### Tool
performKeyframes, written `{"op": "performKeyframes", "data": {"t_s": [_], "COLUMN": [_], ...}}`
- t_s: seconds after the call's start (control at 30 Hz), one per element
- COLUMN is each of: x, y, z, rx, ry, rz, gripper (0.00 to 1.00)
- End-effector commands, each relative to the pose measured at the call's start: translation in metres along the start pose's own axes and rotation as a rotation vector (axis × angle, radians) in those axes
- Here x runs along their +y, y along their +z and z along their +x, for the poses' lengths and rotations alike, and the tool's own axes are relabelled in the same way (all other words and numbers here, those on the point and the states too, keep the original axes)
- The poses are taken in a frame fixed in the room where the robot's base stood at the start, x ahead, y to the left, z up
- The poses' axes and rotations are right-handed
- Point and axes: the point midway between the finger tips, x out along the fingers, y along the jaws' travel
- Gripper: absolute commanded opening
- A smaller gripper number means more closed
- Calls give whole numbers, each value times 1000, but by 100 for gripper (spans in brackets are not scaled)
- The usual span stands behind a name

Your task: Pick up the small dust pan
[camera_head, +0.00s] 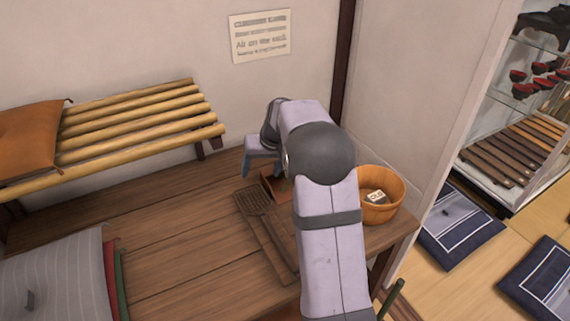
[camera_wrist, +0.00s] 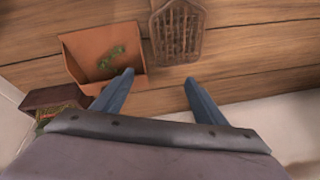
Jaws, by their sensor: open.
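The small dust pan (camera_wrist: 88,44) is a reddish-brown open tray with raised sides and a bit of green matter on it. It lies on the wooden platform. In the head view only part of the dust pan (camera_head: 270,187) shows, as my arm covers the rest. My gripper (camera_wrist: 159,76) is open and empty, pointing down. In the wrist view its left fingertip overlaps the pan's lower right edge, and its right fingertip is beyond the pan. I cannot tell whether they touch. The gripper (camera_head: 262,172) also shows in the head view.
A brown slatted swatter-like tool (camera_wrist: 178,32) lies close beside the pan. A small dark box (camera_wrist: 56,98) with green contents is at the pan's other side. A wooden tub (camera_head: 381,212) stands right of my arm. A bamboo bench (camera_head: 140,118) is at left, near the wall.

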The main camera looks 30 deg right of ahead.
Motion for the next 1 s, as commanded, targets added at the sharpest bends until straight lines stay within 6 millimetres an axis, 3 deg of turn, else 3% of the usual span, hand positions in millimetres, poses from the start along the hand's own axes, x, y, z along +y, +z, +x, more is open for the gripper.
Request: {"op": "performKeyframes", "data": {"t_s": [0.03, 0.2, 0.4, 0.67, 1.0], "x": [12, 51, 79, 86, 86], "y": [-16, -42, -55, -58, -58], "z": [-18, -30, -35, -32, -12], "rx": [2, 13, 17, 18, 20], "ry": [11, 44, 67, 73, 73], "rz": [-35, -167, -259, -285, -283], "gripper": [66, 66, 66, 66, 66]}}
